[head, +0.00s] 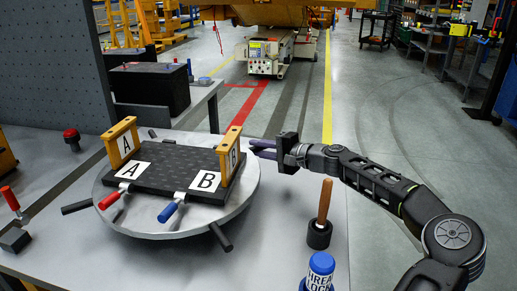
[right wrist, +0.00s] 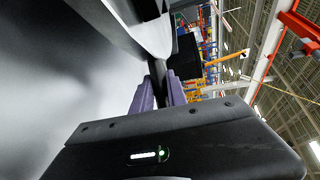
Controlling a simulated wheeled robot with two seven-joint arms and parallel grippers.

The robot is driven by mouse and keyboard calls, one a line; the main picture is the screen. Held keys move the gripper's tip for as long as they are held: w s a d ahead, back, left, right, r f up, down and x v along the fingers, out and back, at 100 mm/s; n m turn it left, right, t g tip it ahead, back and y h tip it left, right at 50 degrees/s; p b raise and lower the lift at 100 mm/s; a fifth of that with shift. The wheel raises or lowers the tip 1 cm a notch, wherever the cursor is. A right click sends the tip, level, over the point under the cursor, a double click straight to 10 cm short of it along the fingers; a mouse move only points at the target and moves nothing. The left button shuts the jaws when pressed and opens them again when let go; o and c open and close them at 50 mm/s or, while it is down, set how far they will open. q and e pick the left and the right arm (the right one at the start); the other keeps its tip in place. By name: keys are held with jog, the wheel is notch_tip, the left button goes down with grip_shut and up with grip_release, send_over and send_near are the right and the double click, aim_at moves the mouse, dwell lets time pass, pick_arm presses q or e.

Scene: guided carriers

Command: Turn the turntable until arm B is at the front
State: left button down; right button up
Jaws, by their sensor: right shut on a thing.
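The turntable (head: 243,192) is a light grey disc bearing a dark plate, with black rods sticking out at its rim. Yellow arm A (head: 113,154) stands at the plate's left. Yellow arm B (head: 226,158) stands at its right, towards the disc's right side. Black rods show at the left (head: 76,207) and front right (head: 220,236). My right gripper (head: 263,149) is at the disc's back right rim, its purple fingers shut on a dark rod, which shows between them in the right wrist view (right wrist: 157,70). The fingers mostly hide it in the head view. My left gripper is not in view.
A wooden-handled tool (head: 324,203) with a black base and a blue-capped bottle (head: 320,268) stand right of the disc. A red knob (head: 72,139), a red-handled tool (head: 10,199) and a black block (head: 15,240) lie left. A grey panel (head: 50,60) rises behind left.

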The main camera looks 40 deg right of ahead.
grip_shut()
dwell(0.9)
